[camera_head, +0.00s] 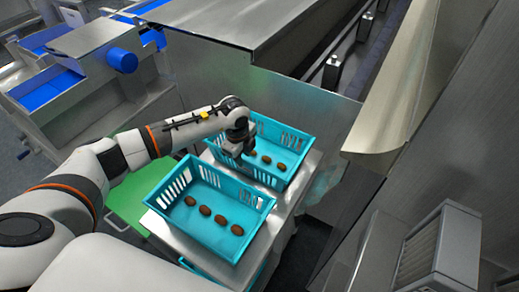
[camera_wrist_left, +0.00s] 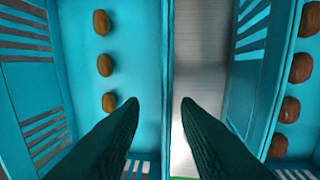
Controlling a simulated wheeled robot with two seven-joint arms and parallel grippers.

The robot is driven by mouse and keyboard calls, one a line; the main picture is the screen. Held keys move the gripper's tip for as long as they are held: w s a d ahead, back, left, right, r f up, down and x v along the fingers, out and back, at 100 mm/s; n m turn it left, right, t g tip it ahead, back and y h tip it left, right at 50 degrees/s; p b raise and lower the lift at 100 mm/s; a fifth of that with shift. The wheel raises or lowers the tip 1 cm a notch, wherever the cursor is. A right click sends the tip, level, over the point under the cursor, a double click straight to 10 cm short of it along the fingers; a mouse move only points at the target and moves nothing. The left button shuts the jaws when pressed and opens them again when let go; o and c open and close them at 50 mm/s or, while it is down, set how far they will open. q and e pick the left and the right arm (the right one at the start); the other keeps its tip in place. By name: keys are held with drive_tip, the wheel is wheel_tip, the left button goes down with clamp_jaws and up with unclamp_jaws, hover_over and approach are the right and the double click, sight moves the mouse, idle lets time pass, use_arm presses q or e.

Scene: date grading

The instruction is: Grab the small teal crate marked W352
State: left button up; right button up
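Two teal slotted crates stand side by side on a metal table, the far crate (camera_head: 296,140) and the near crate (camera_head: 262,209). No W352 marking is readable on either. My left gripper (camera_head: 236,152) is over the near wall of the far crate, its fingers pointing down. In the left wrist view its two dark fingers (camera_wrist_left: 160,101) are apart, with the far crate's wall (camera_wrist_left: 167,60) lying between them in the picture. Nothing is visibly clamped, and I cannot tell whether the tips reach below the rim. My right gripper is not in view.
Brown dates (camera_head: 205,210) lie in rows in both crates. A narrow strip of bare metal table (camera_wrist_left: 200,70) separates the crates. A green surface (camera_head: 130,200) is left of the table. A metal machine (camera_head: 270,85) stands close behind the far crate.

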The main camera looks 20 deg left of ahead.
use_arm(q)
drive_tip(key=shift+w+a+f+p, duration=0.1)
drive_tip(key=shift+f+p, duration=0.4)
drive_tip(key=shift+f, duration=1.7)
drive_tip(key=shift+c, duration=0.3)
clamp_jaws()
drive_tip(key=shift+r, duration=0.1)
